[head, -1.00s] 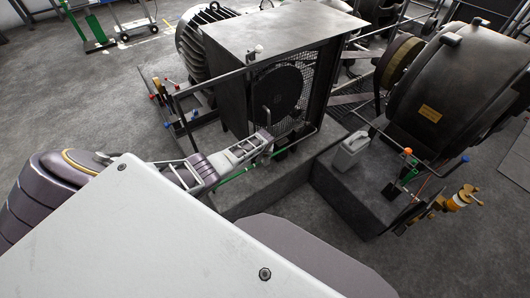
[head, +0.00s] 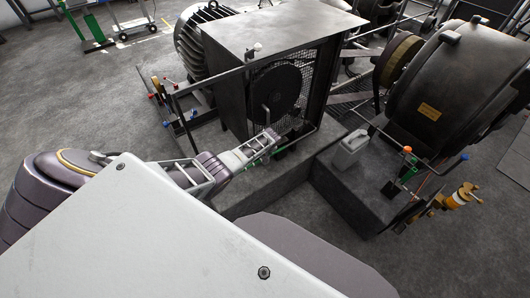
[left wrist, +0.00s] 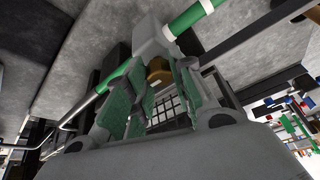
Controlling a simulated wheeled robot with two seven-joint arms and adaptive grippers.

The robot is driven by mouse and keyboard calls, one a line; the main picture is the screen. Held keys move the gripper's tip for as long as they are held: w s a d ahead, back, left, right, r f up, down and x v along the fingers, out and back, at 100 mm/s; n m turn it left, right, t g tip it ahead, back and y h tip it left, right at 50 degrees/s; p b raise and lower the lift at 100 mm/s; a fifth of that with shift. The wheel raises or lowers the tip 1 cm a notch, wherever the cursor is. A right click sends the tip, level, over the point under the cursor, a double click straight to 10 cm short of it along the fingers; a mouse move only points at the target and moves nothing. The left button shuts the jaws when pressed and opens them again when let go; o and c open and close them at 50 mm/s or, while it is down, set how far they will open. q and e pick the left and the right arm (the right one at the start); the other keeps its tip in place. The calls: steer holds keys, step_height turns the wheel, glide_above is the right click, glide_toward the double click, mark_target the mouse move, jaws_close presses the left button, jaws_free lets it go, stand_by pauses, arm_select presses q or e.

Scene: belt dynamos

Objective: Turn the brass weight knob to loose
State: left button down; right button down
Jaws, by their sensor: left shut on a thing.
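In the left wrist view a brass knob (left wrist: 158,70) shows between the green-padded fingers of my left gripper (left wrist: 157,78), below a grey block (left wrist: 151,40) on a green-and-white bar (left wrist: 193,18). The gripper is shut on the brass knob; its fingers hide part of it. I cannot read any loose or tight marking. In the head view my left gripper (head: 273,139) is at the front of the dark machine housing (head: 235,85), by the rail; the knob is too small to make out there. My right gripper is not in view.
A grey jug (head: 349,150) stands on the concrete plinth (head: 350,195) to the right. A large black machine (head: 430,90) and brass fittings (head: 462,197) are farther right. A thin rail (head: 208,90) runs in front of the housing.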

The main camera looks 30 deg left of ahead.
arm_select(q)
steer(key=c, duration=1.2)
jaws_free()
steer(key=shift+r, duration=0.15)
steer(key=v, duration=1.1)
steer(key=shift+s+r, duration=0.15)
steer(key=shift+r, duration=0.15)
stand_by(0.4)
